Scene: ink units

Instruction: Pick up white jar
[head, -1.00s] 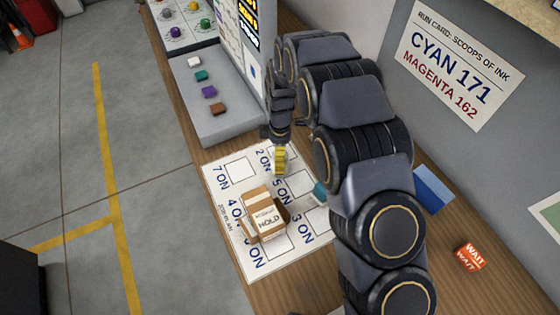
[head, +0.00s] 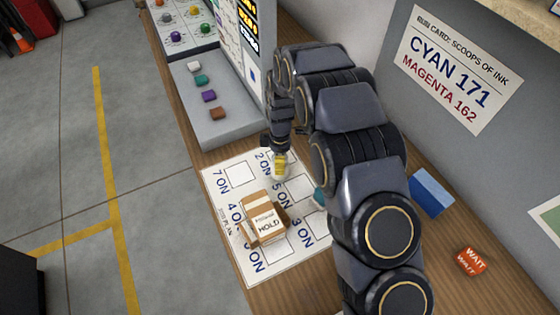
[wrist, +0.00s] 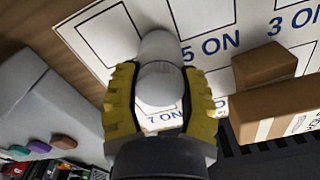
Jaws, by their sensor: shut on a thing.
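The white jar (wrist: 160,84) sits between the two yellow fingertips in the wrist view, its pale rounded body pointing away from my palm. My gripper (wrist: 160,100) is shut on it. In the head view my gripper (head: 279,163) points down over the upper part of the numbered white sheet, near the "2 ON" square. Only a small pale bit of the jar (head: 279,178) shows below the fingers there. I cannot tell whether the jar still touches the sheet.
A teal thing (head: 319,196) is partly hidden by my arm. A grey console (head: 215,125) with coloured buttons stands behind.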

